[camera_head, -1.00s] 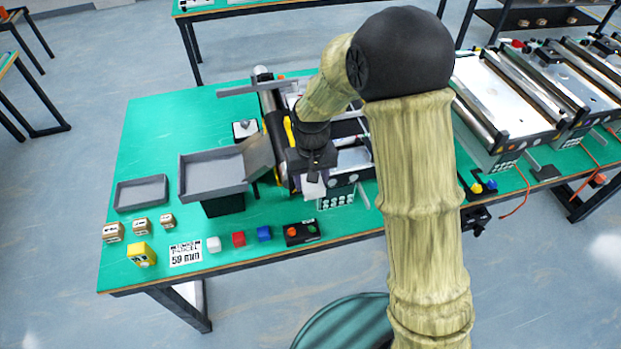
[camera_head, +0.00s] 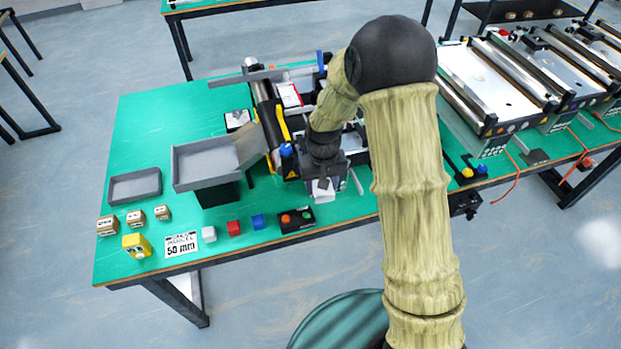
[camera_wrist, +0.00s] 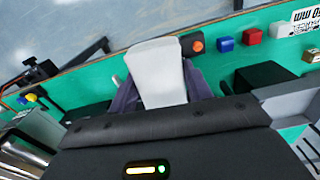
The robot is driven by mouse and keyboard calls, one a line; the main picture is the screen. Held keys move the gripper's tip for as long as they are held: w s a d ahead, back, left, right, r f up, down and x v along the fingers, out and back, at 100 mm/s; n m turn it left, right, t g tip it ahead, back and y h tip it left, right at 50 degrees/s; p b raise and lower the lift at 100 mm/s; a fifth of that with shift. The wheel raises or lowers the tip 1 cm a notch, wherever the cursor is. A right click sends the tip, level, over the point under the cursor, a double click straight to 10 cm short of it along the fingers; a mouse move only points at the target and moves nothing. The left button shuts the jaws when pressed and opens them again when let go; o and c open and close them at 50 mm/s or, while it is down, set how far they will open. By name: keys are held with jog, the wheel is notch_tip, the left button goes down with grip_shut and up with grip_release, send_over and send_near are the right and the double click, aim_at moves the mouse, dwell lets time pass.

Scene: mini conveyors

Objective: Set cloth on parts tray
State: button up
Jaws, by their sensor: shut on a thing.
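My gripper (camera_head: 322,186) points down over the front part of the table, beside the mini conveyor, and is shut on a pale white cloth (camera_wrist: 157,72). In the wrist view the cloth sticks out between the two purple-grey fingers. In the head view only a small pale piece of the cloth (camera_head: 323,190) shows below the gripper. A small shallow grey tray (camera_head: 134,197), seemingly the parts tray, lies empty on the table's left side, well left of my gripper. A larger raised grey tray (camera_head: 208,184) stands between them at the conveyor's end.
Small boxes (camera_head: 135,219), a yellow block (camera_head: 137,245), a printed card (camera_head: 181,244), white, red and blue cubes (camera_head: 234,228) and a button box (camera_head: 296,219) line the front edge. The conveyor (camera_head: 265,105) stands behind. The table's back left (camera_head: 150,125) is clear.

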jog(key=d+f+m+b, duration=0.1)
jog(key=d+f+b, duration=0.1)
jog(key=d+f, duration=0.4)
jog(key=d+f+m+b, duration=0.1)
jog(key=d+f+b, duration=0.1)
jog(key=d+f, duration=0.5)
notch_tip(320, 180, down, 5)
jog(key=shift+m, duration=0.3)
